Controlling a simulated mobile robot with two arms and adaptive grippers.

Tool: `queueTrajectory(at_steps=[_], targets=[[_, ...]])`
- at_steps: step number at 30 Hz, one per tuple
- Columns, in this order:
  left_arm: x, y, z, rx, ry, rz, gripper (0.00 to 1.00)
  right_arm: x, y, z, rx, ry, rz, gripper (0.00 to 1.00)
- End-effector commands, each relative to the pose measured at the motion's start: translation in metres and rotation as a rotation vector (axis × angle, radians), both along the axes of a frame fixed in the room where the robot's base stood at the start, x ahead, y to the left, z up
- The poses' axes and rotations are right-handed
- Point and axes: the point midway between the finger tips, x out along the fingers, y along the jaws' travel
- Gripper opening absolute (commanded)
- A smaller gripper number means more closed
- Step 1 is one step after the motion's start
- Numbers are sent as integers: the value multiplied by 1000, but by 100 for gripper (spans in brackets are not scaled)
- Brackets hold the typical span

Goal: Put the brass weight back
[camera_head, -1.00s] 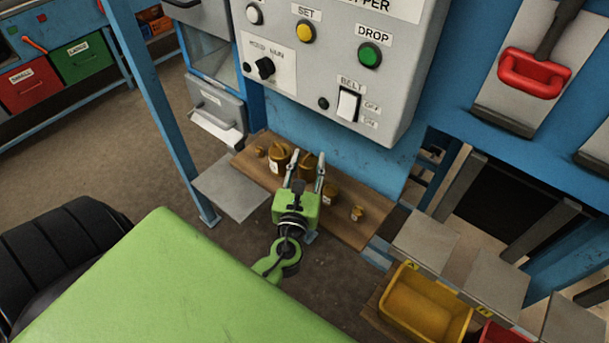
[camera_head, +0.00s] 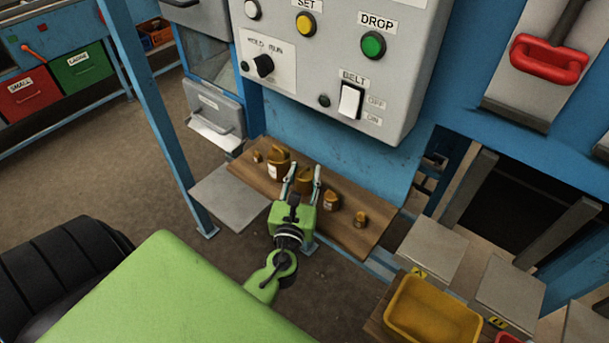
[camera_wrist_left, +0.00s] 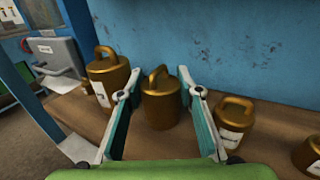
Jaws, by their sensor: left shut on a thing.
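The brass weight (camera_wrist_left: 160,105), a gold-brown cylinder with a loop handle, is between the two fingers of my left gripper (camera_wrist_left: 163,98) in the left wrist view. The fingers are shut on its sides. In the head view my left gripper (camera_head: 303,172) reaches over the wooden shelf (camera_head: 378,229) with the weight (camera_head: 304,181) between its fingertips. The weight is upright, at or just above the shelf; I cannot tell whether it touches the wood. My right gripper is not in view.
On the shelf, a large weight (camera_head: 279,166) and a tiny one (camera_head: 257,156) stand left of the gripper, two smaller ones (camera_head: 332,201) (camera_head: 360,219) right. The blue panel (camera_head: 340,155) rises behind. A grey plate (camera_head: 228,190) and yellow bin (camera_head: 435,310) flank the shelf.

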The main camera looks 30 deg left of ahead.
Motion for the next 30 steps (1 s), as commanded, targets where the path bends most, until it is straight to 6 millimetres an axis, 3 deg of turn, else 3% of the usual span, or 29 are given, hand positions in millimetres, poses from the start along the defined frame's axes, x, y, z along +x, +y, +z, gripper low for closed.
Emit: queueTrajectory(at_steps=[2, 3, 16, 30], targets=[[1, 0, 0, 3, -6, 0, 0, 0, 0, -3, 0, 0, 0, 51], [0, 0, -2, 0, 0, 0, 40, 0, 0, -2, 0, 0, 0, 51], [-3, -1, 0, -1, 2, -1, 40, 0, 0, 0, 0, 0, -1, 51], [-88, -38, -3, -1, 3, 0, 40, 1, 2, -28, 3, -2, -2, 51]])
